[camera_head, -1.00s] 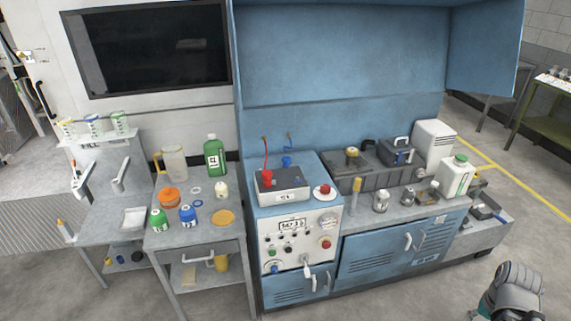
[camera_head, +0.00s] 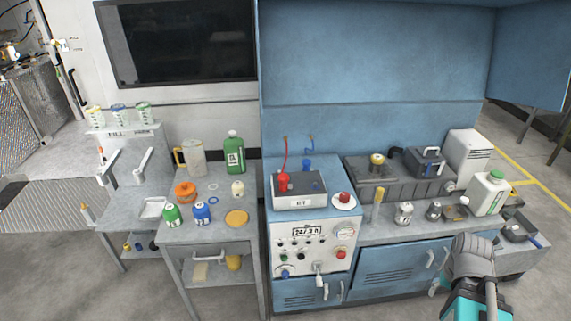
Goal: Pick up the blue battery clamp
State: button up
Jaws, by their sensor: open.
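The blue battery clamp (camera_head: 307,164) is at the back edge of the grey battery box (camera_head: 299,201), with a blue cable rising from it to the blue back panel. The red clamp (camera_head: 284,181) is to its left and nearer, on the box's dark top, with a red cable. The box rests on top of the blue cabinet with the control panel (camera_head: 308,233). Part of my arm (camera_head: 476,262), grey and teal, shows at the lower right, well away from the clamp. My gripper's fingers cannot be made out in this view.
A red button on a white dish (camera_head: 344,200) sits right of the box. A yellow-handled tool (camera_head: 377,207) and metal cans (camera_head: 403,213) stand on the bench further right. A side table with bottles and an orange container (camera_head: 185,193) is at the left. The floor in front is clear.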

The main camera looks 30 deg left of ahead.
aim_at(306, 163)
jog(key=u, duration=0.35)
jog(key=i, duration=0.55)
jog(key=u, duration=0.65)
jog(key=i, duration=0.75)
jog(key=u, duration=0.1)
